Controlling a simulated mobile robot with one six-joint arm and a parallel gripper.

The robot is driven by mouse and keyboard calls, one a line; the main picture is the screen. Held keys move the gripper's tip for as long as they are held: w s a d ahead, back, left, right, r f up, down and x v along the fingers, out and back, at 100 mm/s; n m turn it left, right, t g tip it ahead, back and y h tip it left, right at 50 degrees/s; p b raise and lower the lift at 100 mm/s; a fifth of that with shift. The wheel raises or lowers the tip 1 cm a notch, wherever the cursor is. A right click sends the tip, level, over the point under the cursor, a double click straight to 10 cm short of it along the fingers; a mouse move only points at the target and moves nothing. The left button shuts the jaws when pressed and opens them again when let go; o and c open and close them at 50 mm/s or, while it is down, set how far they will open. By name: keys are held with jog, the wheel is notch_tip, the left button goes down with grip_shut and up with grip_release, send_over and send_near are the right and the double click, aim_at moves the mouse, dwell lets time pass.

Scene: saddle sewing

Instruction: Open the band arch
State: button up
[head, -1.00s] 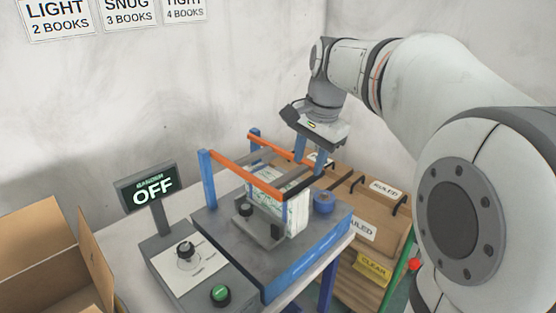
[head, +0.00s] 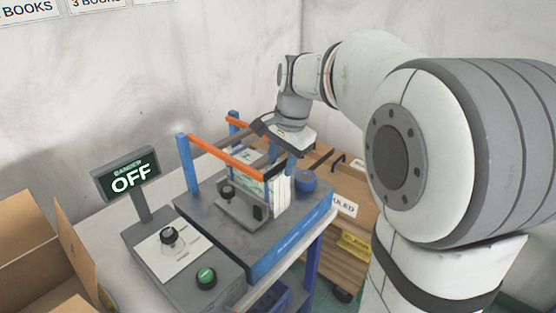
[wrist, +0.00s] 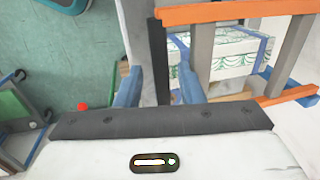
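The band arch (head: 228,156) has orange side bars on blue posts and stands over the bander's grey deck. A dark bar at its right end also shows in the wrist view (wrist: 158,60). My gripper (head: 282,160) points down at that end. In the wrist view its two blue fingers (wrist: 159,90) stand apart, one on each side of the dark bar, with gaps visible; contact is not clear. A book stack (head: 277,190) with green-patterned covers sits under the arch. It also shows in the wrist view (wrist: 225,58), with a blue strip on it.
The bander sign (head: 128,178) reads OFF. A control box with a black knob (head: 168,237) and a green button (head: 206,277) stands in front. A blue roll (head: 305,181) sits on the deck's right. A cardboard box (head: 30,245) is at left, wooden bins (head: 345,215) at right.

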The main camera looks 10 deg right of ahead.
grip_shut()
